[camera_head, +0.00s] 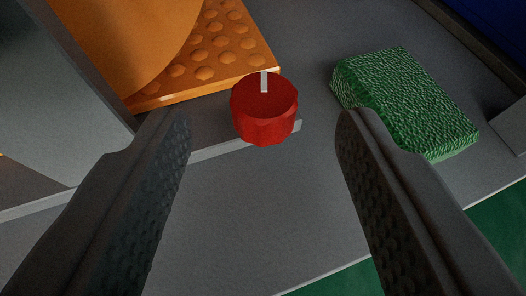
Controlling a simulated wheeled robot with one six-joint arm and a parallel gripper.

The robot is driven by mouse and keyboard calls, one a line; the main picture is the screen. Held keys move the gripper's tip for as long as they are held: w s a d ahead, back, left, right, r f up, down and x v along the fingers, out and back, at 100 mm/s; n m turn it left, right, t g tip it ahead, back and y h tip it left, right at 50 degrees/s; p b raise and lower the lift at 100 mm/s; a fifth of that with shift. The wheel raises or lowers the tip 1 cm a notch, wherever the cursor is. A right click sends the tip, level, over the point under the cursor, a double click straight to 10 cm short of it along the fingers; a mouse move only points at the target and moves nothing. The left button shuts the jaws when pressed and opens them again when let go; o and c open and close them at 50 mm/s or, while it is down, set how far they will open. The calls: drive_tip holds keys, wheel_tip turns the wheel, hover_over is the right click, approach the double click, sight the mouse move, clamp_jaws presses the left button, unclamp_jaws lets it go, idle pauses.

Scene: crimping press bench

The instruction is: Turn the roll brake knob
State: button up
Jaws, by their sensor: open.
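The roll brake knob (265,110) is a red, ridged round knob with a white mark on its top face, pointing toward the upper edge of the picture. It stands on a grey base near the middle of the camera_head view. My gripper (262,125) is open, with one dark textured finger to the left of the knob and the other to the right. There is a clear gap between each finger and the knob, and nothing is held.
A green rough block (405,100) lies close to the right finger. An orange studded plate (225,50) is just behind the knob, with a large orange rounded part (120,35) above it. A grey panel (50,100) stands at left. The grey surface (255,220) in front is clear.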

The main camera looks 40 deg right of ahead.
drive_tip(key=v, duration=1.2)
drive_tip(key=shift+s, duration=0.15)
drive_tip(key=n+t+y, duration=0.3)
drive_tip(key=n+y, duration=0.4)
drive_tip(key=y, duration=0.1)
approach(285, 120)
drive_tip(key=x, duration=0.9)
drive_tip(key=shift+w+f, duration=0.2)
drive_tip(key=shift+w, duration=0.15)
drive_tip(key=c, duration=1)
